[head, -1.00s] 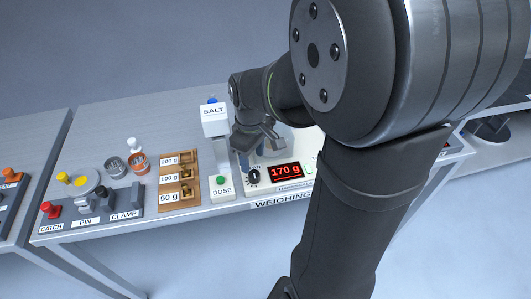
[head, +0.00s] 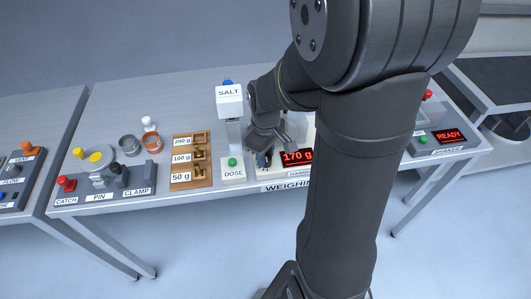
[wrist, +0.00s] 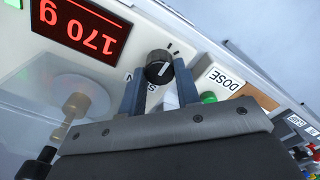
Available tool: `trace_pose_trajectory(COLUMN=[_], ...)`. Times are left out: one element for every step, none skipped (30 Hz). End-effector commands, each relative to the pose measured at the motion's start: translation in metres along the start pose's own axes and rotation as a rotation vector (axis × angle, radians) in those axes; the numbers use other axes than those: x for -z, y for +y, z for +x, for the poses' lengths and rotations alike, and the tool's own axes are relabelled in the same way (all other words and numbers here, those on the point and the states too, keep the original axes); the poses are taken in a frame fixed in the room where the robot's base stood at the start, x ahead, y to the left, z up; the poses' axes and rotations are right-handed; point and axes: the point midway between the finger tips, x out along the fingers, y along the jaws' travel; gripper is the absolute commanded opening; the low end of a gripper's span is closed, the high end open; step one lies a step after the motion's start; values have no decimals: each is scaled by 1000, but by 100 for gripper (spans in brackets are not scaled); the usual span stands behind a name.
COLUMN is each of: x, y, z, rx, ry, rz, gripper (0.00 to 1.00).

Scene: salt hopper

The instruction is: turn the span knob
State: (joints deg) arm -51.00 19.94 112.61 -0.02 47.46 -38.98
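The span knob (wrist: 159,68) is a black round knob with a white pointer line, on the white weighing panel beside the red 170 g display (wrist: 78,25). The display also shows in the head view (head: 297,156). My gripper (wrist: 159,80) is open in the wrist view, with one blue-grey finger on each side of the knob. Gaps show between the fingers and the knob, and I cannot tell whether either touches it. In the head view my gripper (head: 265,157) is down at the panel and largely covers the knob.
The salt hopper (head: 229,94) and green dose button (head: 232,162) stand just left of my gripper. Further left are a wooden weight rack (head: 190,182), two small cups and the catch, pin and clamp station (head: 104,196). A panel reading READY (head: 449,136) is at right.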

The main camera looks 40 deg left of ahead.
Motion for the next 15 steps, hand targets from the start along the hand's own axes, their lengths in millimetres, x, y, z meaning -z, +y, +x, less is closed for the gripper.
trace_pose_trajectory(x=[0, 0, 0, 0, 0, 0, 0, 0, 0, 0, 0, 0, 0, 0, 0], y=[0, 0, 0, 0, 0, 0, 0, 0, 0, 0, 0, 0, 0, 0, 0], z=[0, 0, 0, 0, 0, 0, 0, 0, 0, 0, 0, 0, 0, 0, 0], rx=[0, 0, 0, 0, 0, 0, 0, 0, 0, 0, 0, 0, 0, 0, 0], ry=[0, 0, 0, 0, 0, 0, 0, 0, 0, 0, 0, 0, 1, 1, 1], rz=[0, 1, 3, 5, 9, 16, 24, 34, 48, 62, 77, 100, 117, 137, 165], gripper=[7, 7, 7, 7, 7, 7, 7, 7, 7, 7, 7, 7, 7, 7, 7])
